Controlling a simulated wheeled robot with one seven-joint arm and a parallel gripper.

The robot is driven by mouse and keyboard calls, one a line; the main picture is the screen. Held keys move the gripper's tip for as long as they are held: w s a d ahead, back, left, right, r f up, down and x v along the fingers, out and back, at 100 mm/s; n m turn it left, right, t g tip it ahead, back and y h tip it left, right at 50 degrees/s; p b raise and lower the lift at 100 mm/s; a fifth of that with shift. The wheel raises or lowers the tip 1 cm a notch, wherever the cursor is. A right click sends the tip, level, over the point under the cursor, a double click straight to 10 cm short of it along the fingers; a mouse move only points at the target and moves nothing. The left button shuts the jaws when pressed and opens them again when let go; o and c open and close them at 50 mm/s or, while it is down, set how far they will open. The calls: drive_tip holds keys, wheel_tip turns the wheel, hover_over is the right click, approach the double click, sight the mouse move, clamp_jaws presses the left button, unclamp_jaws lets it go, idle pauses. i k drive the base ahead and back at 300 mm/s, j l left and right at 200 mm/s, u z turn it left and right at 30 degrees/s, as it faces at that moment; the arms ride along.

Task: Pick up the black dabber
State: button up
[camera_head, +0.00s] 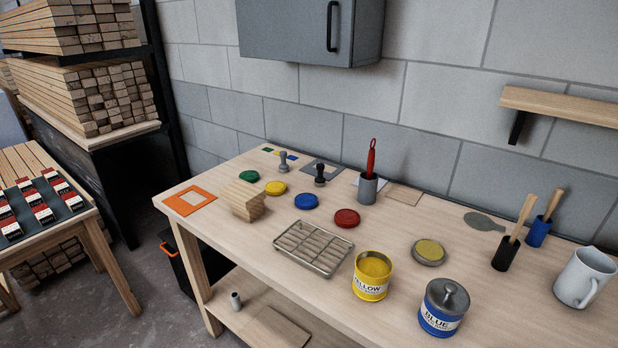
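Nothing covers either. My gripper is not in view.
The workbench (222,234) also holds a wire rack (313,248), a yellow tin (371,276), a blue tin (442,307), a mug (585,278), a wooden block (242,200) and coloured round pads. A wall shelf (560,105) hangs above the right side.

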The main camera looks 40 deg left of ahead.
sight(319, 180)
drive_tip(key=k+j+u, duration=0.2)
drive_tip(key=u, duration=0.15)
drive_tip(key=k+j+u, duration=0.15)
drive_tip(key=j+u, duration=0.2)
drive_tip(key=k+j+u, duration=0.1)
drive_tip(key=j+u, duration=0.25)
